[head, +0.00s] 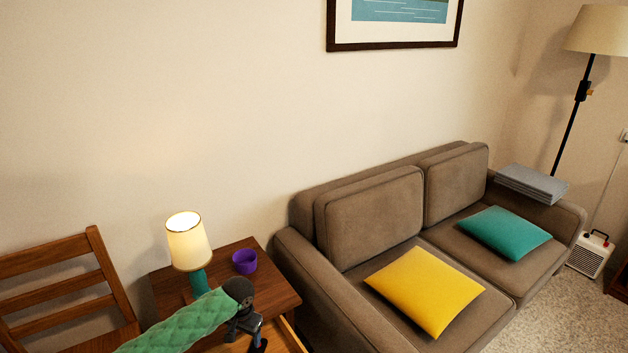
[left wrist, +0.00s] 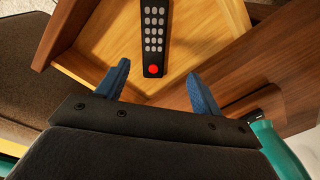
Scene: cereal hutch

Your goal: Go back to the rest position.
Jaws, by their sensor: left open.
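My left arm, in a green quilted sleeve, comes in from the bottom left in the head view. My left gripper (head: 257,343) is at the bottom of that view, in front of the wooden side table (head: 262,270) and over its opened drawer (head: 290,338). In the left wrist view its two blue fingers (left wrist: 158,88) are apart with nothing between them. A black remote control (left wrist: 154,35) with grey buttons and one red button lies in the drawer, beyond the fingertips and apart from them. My right gripper is not in view.
A lit lamp (head: 188,245) and a purple cup (head: 244,262) stand on the side table. A brown sofa (head: 372,215) with yellow (head: 425,290) and teal (head: 504,232) cushions is close on the right. A wooden chair (head: 60,290) is at the left.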

